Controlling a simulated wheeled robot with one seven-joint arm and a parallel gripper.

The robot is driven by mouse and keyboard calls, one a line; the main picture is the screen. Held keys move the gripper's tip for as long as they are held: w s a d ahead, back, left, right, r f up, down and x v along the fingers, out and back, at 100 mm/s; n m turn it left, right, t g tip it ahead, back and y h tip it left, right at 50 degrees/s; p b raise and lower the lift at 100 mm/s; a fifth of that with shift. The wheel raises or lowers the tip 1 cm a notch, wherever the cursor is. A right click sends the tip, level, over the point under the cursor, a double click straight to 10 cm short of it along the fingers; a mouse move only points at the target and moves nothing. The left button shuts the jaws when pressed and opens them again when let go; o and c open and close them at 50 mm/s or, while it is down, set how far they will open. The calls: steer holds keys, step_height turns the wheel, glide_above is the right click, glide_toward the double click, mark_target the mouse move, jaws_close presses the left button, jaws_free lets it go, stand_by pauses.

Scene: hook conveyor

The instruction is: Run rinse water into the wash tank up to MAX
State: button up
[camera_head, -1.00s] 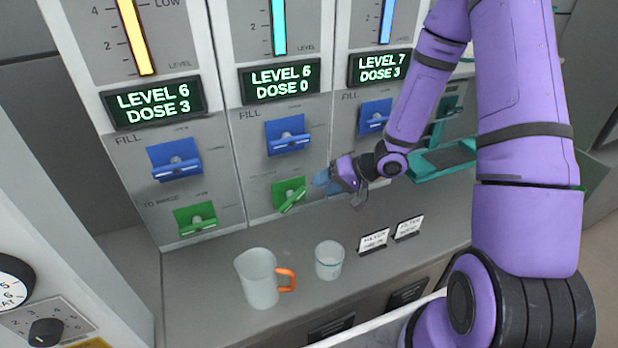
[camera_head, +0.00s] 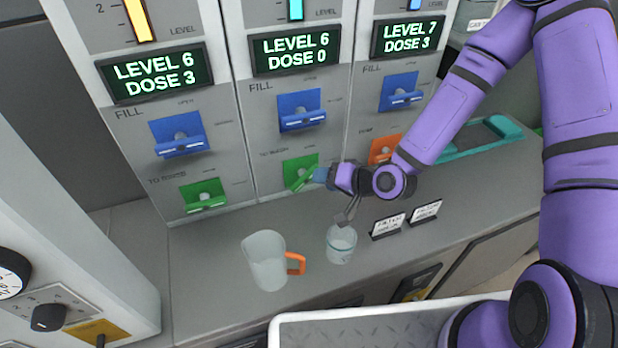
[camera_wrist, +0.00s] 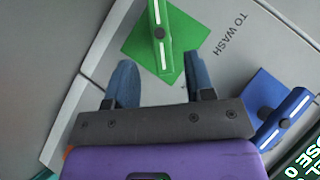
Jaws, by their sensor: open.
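The middle panel has a display (camera_head: 295,52) reading LEVEL 6 DOSE 0, a blue FILL lever (camera_head: 300,112) and a green lever (camera_head: 301,174) set at a slant. In the wrist view this green lever (camera_wrist: 160,38) stands beside the label TO WASH (camera_wrist: 229,34). My gripper (camera_head: 322,175) is open just right of the green lever. In the wrist view its blue fingers (camera_wrist: 160,70) lie either side of the handle's near end, with gaps; contact is not visible. The left panel's display (camera_head: 155,73) reads LEVEL 6 DOSE 3; the right one (camera_head: 413,33) reads LEVEL 7 DOSE 3.
A jug with an orange handle (camera_head: 266,260) and a clear beaker (camera_head: 341,244) stand on the counter below my gripper. Two small label cards (camera_head: 407,219) stand to their right. The left panel has a blue lever (camera_head: 180,137) and a green lever (camera_head: 203,196); an orange lever (camera_head: 383,149) is on the right.

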mark_target(308, 179)
steer(key=x, duration=0.7)
steer(key=shift+w+a+f, duration=0.1)
jaws_close()
